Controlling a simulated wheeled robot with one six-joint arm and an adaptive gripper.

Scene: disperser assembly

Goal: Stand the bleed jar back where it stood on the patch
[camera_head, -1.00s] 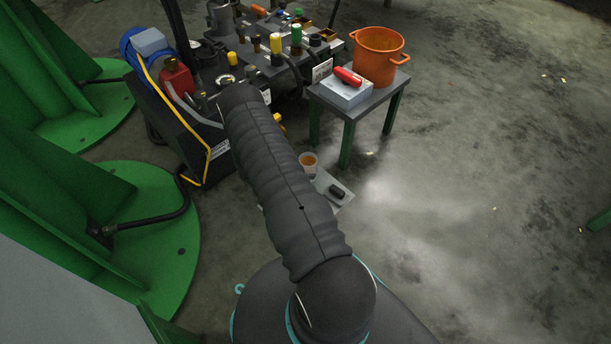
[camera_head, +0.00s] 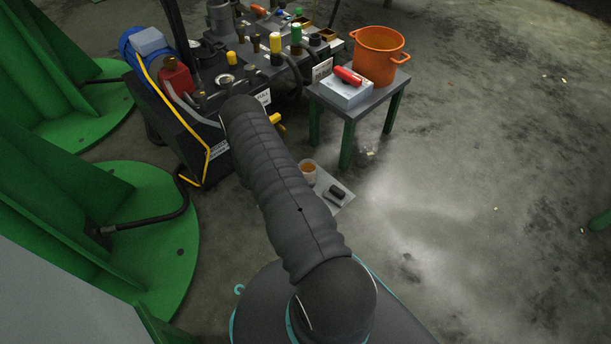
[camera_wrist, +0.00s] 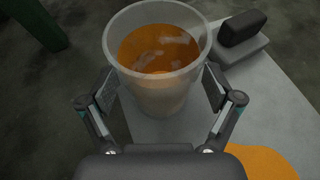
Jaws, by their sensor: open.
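The bleed jar (camera_wrist: 160,55), a clear cup with orange liquid, is upright between my gripper's fingers in the wrist view. It also shows in the head view (camera_head: 308,172), just right of my arm. My gripper (camera_wrist: 160,92) is open, with one finger on each side of the jar. In the head view my arm hides the gripper. The jar is over the left part of a pale grey sheet (camera_wrist: 275,95) on the floor; its base is partly hidden, so I cannot tell how fully it rests there. An orange patch (camera_wrist: 262,162) lies on the sheet at lower right.
A black block (camera_wrist: 243,26) on a grey pad is close right of the jar. A small green-legged table (camera_head: 391,92) with an orange pot (camera_head: 378,57) stands beyond it. The black hydraulic unit (camera_head: 170,130) is at left. The floor at right is mostly clear.

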